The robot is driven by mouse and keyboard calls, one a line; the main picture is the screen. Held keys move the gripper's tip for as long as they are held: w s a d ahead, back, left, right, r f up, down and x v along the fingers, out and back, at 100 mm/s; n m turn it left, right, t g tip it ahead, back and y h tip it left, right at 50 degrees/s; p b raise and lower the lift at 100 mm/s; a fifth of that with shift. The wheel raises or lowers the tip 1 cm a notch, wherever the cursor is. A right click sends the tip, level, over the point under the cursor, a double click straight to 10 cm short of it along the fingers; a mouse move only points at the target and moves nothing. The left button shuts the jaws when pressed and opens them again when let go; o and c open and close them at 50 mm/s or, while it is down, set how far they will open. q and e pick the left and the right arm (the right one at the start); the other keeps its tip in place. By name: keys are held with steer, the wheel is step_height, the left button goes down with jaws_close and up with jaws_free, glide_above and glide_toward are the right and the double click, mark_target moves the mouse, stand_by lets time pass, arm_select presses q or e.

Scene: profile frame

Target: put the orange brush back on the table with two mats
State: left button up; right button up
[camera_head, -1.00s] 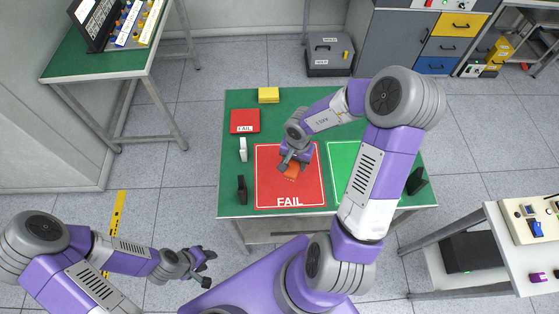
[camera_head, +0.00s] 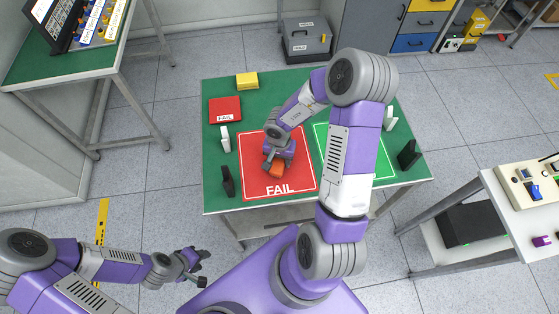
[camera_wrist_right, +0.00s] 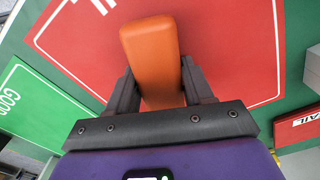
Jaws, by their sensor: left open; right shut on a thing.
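The orange brush (camera_head: 277,169) is in my right gripper (camera_head: 279,164), over the red FAIL mat (camera_head: 255,178) on the green table (camera_head: 214,176). In the right wrist view the brush (camera_wrist_right: 155,50) sits between the two dark fingers of the right gripper (camera_wrist_right: 157,90), which are shut on it. Whether the brush touches the mat cannot be told. The green mat (camera_head: 330,150) lies to the right, partly hidden by my right arm; it also shows in the wrist view (camera_wrist_right: 25,105). My left gripper (camera_head: 200,269) is open and empty, off the table at the lower left.
The table also holds a yellow block (camera_head: 247,81), a red FAIL box (camera_head: 225,109), a white upright piece (camera_head: 225,139) and black pieces at the left (camera_head: 228,181) and right (camera_head: 408,154). A white side table (camera_head: 508,210) stands at the right.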

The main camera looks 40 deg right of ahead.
steer(key=o, duration=1)
step_height(320, 180, up, 12)
steer(key=p, duration=0.7)
